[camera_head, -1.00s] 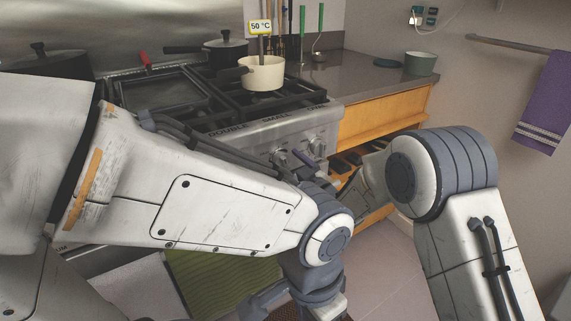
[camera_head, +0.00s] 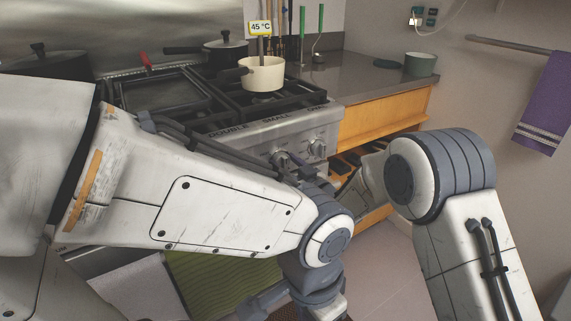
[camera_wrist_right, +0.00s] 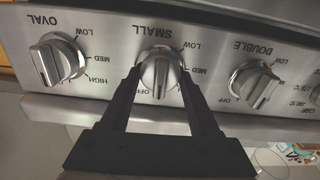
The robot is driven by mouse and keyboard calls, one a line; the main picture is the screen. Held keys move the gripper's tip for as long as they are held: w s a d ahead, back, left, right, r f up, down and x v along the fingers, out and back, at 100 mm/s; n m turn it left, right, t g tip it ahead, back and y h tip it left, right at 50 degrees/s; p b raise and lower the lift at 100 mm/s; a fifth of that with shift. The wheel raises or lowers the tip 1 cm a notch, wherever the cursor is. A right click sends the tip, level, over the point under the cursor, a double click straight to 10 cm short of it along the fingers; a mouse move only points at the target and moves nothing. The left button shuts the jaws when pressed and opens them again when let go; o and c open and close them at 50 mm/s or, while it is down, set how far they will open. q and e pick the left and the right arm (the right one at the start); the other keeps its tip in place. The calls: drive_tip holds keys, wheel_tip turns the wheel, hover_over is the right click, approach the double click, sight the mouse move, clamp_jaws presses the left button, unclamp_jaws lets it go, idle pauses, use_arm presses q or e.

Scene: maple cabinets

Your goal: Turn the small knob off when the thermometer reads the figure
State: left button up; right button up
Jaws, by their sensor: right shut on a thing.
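The thermometer's label (camera_head: 260,28) reads 45 °C. It floats over the cream saucepan (camera_head: 262,75), where a dark stem (camera_head: 261,46) stands up. The small knob (camera_wrist_right: 160,66) is silver, under the word SMALL, with LOW, MED and OFF marked around it. My right gripper (camera_wrist_right: 159,78) is shut on this knob, one black finger on each side. In the head view my right gripper (camera_head: 292,160) is at the stove front, partly hidden by my left arm. My left gripper (camera_head: 262,304) hangs low at the bottom edge; its fingers are not clear.
The oval knob (camera_wrist_right: 57,62) and double knob (camera_wrist_right: 252,84) flank the small one in the wrist view. A lidded dark pot (camera_head: 226,52) stands behind the saucepan. A purple towel (camera_head: 545,100) hangs at right.

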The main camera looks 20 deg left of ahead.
idle(0.3)
drive_tip(key=o, duration=1.4)
drive_tip(key=shift+c, duration=0.2)
drive_tip(key=v, duration=1)
drive_tip(key=shift+d, duration=0.25)
drive_tip(key=shift+s+p, duration=0.15)
drive_tip(key=shift+p, duration=0.15)
